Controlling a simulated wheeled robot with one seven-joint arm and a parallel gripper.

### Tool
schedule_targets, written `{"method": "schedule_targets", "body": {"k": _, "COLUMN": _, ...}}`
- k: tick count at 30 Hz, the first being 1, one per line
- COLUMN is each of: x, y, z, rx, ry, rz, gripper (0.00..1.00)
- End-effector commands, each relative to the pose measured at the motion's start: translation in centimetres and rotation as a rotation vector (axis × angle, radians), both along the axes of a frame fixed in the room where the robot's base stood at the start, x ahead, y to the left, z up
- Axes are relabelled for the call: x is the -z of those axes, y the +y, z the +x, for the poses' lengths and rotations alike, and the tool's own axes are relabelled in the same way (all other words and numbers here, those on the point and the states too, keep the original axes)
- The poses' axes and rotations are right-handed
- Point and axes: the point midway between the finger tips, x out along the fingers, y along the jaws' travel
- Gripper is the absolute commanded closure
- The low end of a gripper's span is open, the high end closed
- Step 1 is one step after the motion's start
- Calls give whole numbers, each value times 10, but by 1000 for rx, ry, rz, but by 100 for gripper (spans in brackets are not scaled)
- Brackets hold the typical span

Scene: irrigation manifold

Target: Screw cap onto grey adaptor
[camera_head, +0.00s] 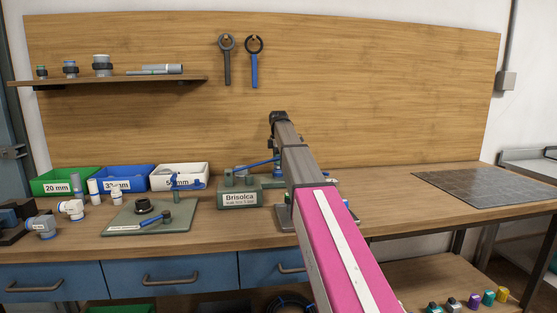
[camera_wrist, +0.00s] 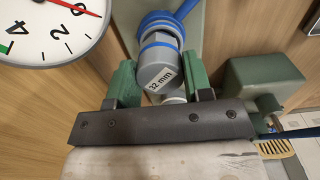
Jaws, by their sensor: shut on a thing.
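In the wrist view my gripper (camera_wrist: 160,82) has its green fingers on either side of a grey fitting piece (camera_wrist: 159,74) with a label ending in "mm". The piece shows a blue band and tilts in the picture. Just above it is a ribbed blue collar (camera_wrist: 158,24), in line with the piece; I cannot tell whether they are joined. A pale part shows below the piece between the fingers. I cannot tell which part is the cap and which the grey adaptor. In the head view my arm hides the gripper and this work.
A pressure gauge (camera_wrist: 50,28) and a green housing (camera_wrist: 262,84) flank the gripper. On the bench are the Brisolca rig (camera_head: 238,196), a green plate (camera_head: 118,224) with loose parts, bins including a blue one (camera_head: 124,179), and white fittings (camera_head: 70,210). A dark mat (camera_head: 490,188) lies at right.

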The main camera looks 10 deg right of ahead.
Motion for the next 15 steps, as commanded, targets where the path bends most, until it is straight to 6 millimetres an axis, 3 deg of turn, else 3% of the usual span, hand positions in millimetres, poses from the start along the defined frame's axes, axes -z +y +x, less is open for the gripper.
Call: {"method": "schedule_targets", "body": {"k": 15, "x": 0, "y": 0, "z": 0, "rx": 389, "ry": 0, "rz": 0, "gripper": 87}}
